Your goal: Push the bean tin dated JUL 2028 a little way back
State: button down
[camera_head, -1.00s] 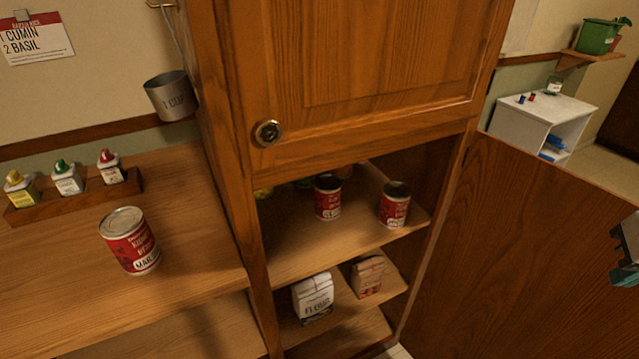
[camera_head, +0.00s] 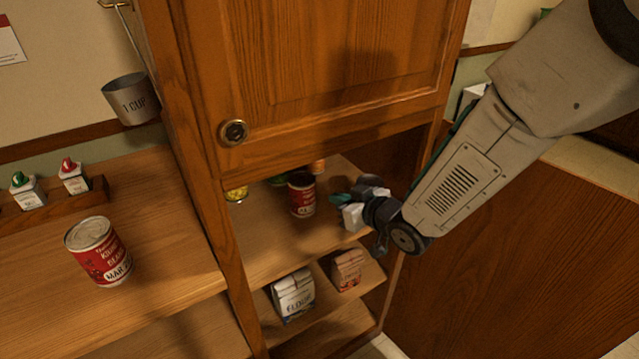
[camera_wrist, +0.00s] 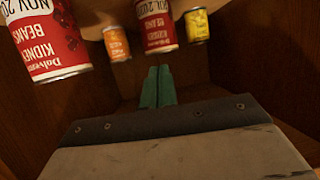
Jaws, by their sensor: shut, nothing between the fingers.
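The bean tin dated JUL (camera_head: 302,196) is red and white and stands upright on the cabinet's upper open shelf. My gripper (camera_head: 342,203) is shut and empty, with teal fingertips (camera_wrist: 158,86), at the shelf's right front. In the head view a gap shows between it and the tin. Another kidney bean tin, dated NOV (camera_wrist: 45,45), is nearer in the wrist view; my gripper hides most or all of it in the head view.
A yellow can (camera_wrist: 197,26) and an orange can (camera_wrist: 117,43) stand near the JUL tin. A third bean tin, marked MAR (camera_head: 98,252), is on the left counter. Flour (camera_head: 293,295) and another bag (camera_head: 347,269) sit on the lower shelf. The cabinet door (camera_head: 240,130) hangs above.

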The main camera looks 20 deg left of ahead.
aim_at(303, 180)
jog(key=w+a, duration=0.2)
jog(key=a, duration=0.1)
jog(key=w+a, duration=0.2)
jog(key=a, duration=0.1)
jog(key=w+a, duration=0.2)
jog(key=a, duration=0.2)
jog(key=shift+w, duration=0.35)
jog(key=shift+s+d+f, duration=0.1)
jog(key=shift+d+f, duration=0.05)
jog(key=shift+f, duration=0.35)
jog(key=shift+d+f, duration=0.1)
jog(key=shift+f, duration=0.2)
jog(key=shift+s+f, duration=0.1)
